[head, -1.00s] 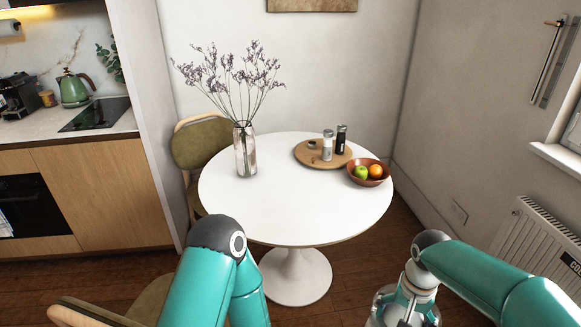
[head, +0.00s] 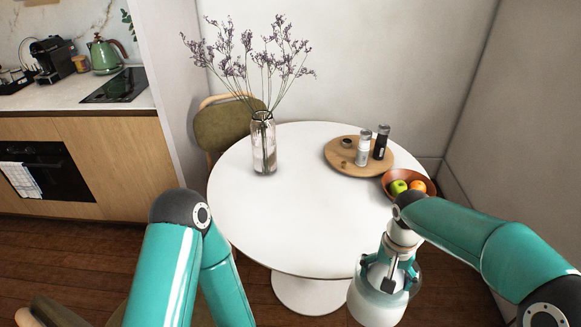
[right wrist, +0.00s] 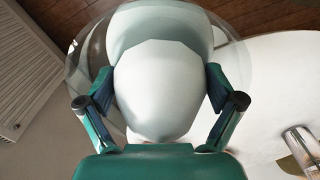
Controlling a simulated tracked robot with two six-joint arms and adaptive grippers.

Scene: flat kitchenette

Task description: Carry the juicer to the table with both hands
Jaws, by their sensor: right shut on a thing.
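The juicer (head: 378,306) is pale with a clear bowl, low at the right of the head view, in front of the table's near right edge. In the right wrist view the juicer's rounded pale top (right wrist: 158,88) fills the middle, with the clear rim around it. My right gripper (head: 392,277) is shut on it, one finger on each side, also seen in the right wrist view (right wrist: 160,82). The round white table (head: 300,222) stands ahead. My left arm bends down at the lower left; its gripper is out of view.
On the table are a glass vase (head: 263,150) with dried flowers, a wooden board (head: 345,165) with shakers, and a fruit bowl (head: 397,195). The table's front and left are bare. A chair (head: 222,128) stands behind left; another chair's edge (head: 50,312) shows lower left.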

